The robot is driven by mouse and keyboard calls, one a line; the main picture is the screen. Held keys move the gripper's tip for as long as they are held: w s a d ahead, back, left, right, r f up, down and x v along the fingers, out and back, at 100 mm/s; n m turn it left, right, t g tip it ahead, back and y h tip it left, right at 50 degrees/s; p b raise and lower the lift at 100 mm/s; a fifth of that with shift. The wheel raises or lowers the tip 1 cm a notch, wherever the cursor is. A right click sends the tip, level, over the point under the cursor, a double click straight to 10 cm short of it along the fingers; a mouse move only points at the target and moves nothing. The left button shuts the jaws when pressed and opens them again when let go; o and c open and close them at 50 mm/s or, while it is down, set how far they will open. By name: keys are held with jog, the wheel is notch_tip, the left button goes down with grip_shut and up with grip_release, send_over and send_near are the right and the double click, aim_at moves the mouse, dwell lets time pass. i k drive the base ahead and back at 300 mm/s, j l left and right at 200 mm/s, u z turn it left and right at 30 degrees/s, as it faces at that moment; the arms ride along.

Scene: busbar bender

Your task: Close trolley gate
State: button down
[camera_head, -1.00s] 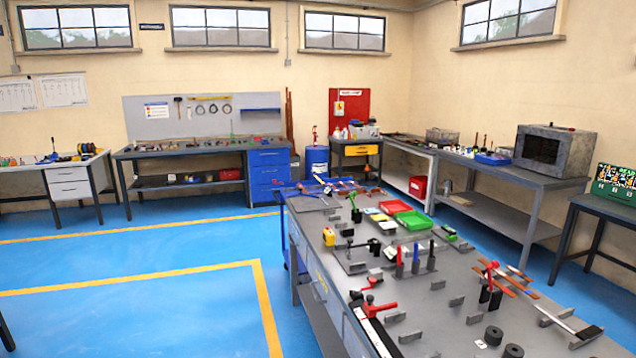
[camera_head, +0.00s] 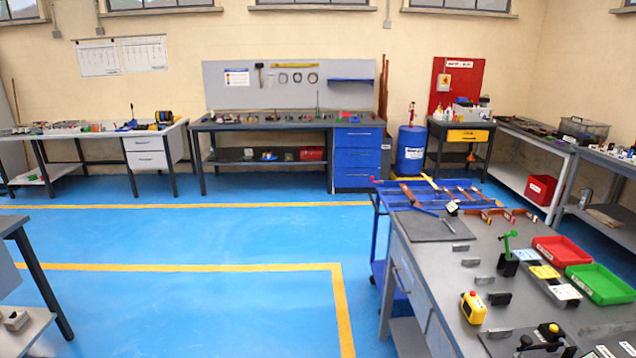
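A blue trolley (camera_head: 377,270) stands against the far end of the grey workbench, right of centre. Its top is a blue frame with copper-coloured bars (camera_head: 410,194) lying on it. The bench hides much of the trolley's lower right side. My gripper is not in view.
The grey workbench (camera_head: 445,262) fills the lower right, with red (camera_head: 560,250) and green (camera_head: 600,283) trays and a yellow control box (camera_head: 473,307) on it. Another table edge (camera_head: 14,224) is at the left. The blue floor (camera_head: 200,235) between them is clear.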

aim_at(439, 189)
jog(key=i, duration=0.75)
jog(key=i+z, duration=0.1)
jog(key=i, duration=0.65)
jog(key=i+j, duration=0.15)
jog(key=i, duration=0.6)
jog(key=i+j+z, duration=0.15)
jog(key=i, duration=0.6)
jog(key=i+z, duration=0.4)
jog(key=i+j+z, duration=0.25)
jog(key=i+z, duration=0.2)
jog(key=i+j+z, duration=0.4)
jog(key=i, duration=0.15)
jog(key=i+j+z, duration=0.65)
jog(key=j+z, duration=0.2)
jog(key=j, duration=0.15)
